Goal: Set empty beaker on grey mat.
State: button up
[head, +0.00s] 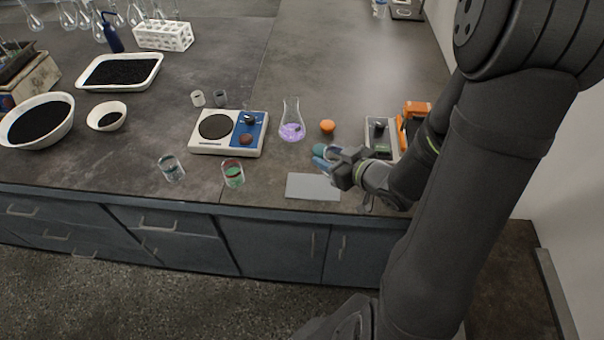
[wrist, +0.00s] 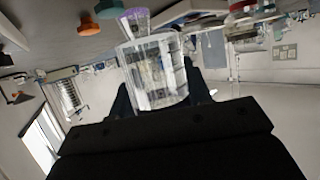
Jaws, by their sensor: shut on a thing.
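The light grey mat (head: 311,187) lies flat near the front edge of the bench. My gripper (head: 324,156) is just behind and above the mat in the head view. In the wrist view my gripper (wrist: 160,98) is shut on a clear glass beaker (wrist: 157,68), with a dark finger on each side. The beaker looks empty. It cannot be made out clearly in the head view, where the fingers are small and partly covered by my wrist. I cannot tell its exact height above the bench.
A scale-like device (head: 379,138) is at right.

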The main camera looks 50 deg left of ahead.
jog(key=s+a+f, duration=0.1)
jog(key=a, duration=0.1)
jog(key=s+a+f, duration=0.3)
jog(key=a, duration=0.1)
jog(key=shift+s+a+f, duration=0.2)
jog(key=shift+s+f, duration=0.05)
jog(key=shift+f, duration=2.1)
jog(key=shift+f, duration=0.2)
jog(key=o, duration=1)
jog(key=shift+r, duration=0.15)
jog(key=shift+d+r, duration=0.2)
jog(key=shift+d, duration=0.1)
jog(key=v, duration=1.1)
jog(key=shift+d, duration=0.15)
